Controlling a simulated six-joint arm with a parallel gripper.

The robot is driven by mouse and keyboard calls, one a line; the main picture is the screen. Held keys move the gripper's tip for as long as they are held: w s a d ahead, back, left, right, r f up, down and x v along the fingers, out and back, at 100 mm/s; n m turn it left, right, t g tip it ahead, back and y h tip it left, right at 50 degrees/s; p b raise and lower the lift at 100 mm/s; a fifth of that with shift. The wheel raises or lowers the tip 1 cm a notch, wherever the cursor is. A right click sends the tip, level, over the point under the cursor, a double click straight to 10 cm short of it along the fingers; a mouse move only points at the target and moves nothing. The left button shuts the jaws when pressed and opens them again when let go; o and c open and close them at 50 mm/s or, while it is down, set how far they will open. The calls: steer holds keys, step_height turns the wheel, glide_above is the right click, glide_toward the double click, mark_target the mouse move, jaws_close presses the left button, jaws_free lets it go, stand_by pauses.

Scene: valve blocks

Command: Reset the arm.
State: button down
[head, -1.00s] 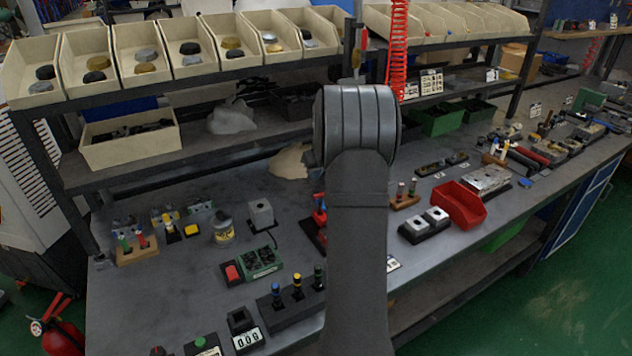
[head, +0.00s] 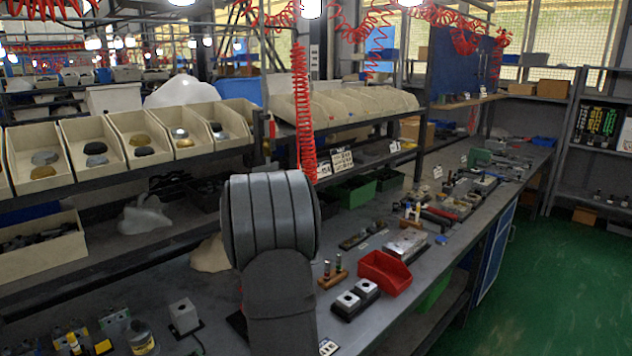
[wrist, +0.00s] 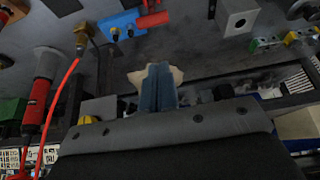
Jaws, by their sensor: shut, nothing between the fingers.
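My gripper (wrist: 158,88) shows in the wrist view, with its blue-grey fingers together and nothing between them. It points over the workbench (wrist: 185,45), apart from the things on it. A pale, irregular piece lies behind the fingertips and is partly hidden by them. In the head view my grey arm rises in front of the bench, and my gripper is hidden there.
Shelf bins (head: 142,138) line the rack behind. A red coiled hose (head: 304,110) hangs above. Green floor (head: 500,290) is clear at right.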

steer(key=shift+s+d+f+x, duration=0.15)
steer(key=shift+s+d+x, duration=0.05)
steer(key=shift+x, duration=1.25)
steer(key=shift+s+d+f+x, duration=0.15)
steer(key=shift+s+d+x, duration=0.1)
steer(key=shift+x, duration=1.2)
steer(key=shift+s+d+f+x, duration=0.15)
steer(key=shift+s+d+x, duration=0.05)
steer(key=shift+x, duration=1.2)
